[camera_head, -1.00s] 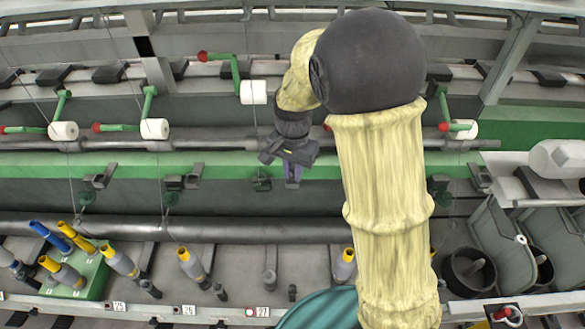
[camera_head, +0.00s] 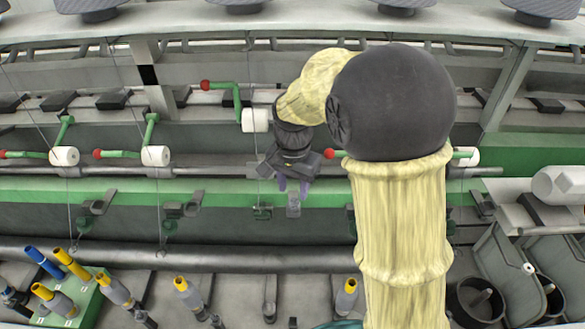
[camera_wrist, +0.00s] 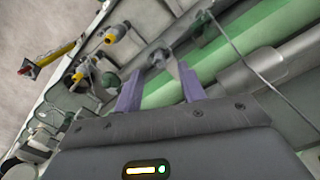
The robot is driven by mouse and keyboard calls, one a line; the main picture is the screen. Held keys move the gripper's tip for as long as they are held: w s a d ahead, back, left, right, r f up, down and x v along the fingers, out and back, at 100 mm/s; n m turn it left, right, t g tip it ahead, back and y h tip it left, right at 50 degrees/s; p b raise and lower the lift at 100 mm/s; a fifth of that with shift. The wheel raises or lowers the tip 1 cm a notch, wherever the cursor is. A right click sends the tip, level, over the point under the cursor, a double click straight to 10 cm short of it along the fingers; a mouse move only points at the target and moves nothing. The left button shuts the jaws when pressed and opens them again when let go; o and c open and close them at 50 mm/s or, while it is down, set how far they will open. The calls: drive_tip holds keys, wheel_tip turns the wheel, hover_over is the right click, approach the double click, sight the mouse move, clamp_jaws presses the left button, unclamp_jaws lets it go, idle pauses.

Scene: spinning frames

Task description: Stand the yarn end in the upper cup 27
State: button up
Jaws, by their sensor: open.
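My gripper (camera_head: 293,187) points down at the rail in the head view, its two purple fingers apart. They also show, spread, in the wrist view (camera_wrist: 160,82). A grey bracket (camera_head: 294,206) shows just below and between the fingertips; I cannot tell if they touch it. A dark fitting with a green part (camera_head: 262,212) sits just left of it. I cannot make out which part is the upper cup 27. A thin yarn line (camera_wrist: 255,73) runs past the right finger in the wrist view, apart from it. I see no yarn end for certain. No number labels are readable.
White rollers on green arms (camera_head: 255,120) line the upper rail. Several yellow-topped bobbins (camera_head: 187,297) stand below on the lower deck, with more on a green block (camera_head: 75,312) at left. Grey bins (camera_head: 478,300) stand at right. A long dark bar crosses below the gripper.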

wheel_tip(320, 180, up, 8)
drive_tip(key=b, duration=0.1)
drive_tip(key=shift+f, duration=0.15)
idle(0.9)
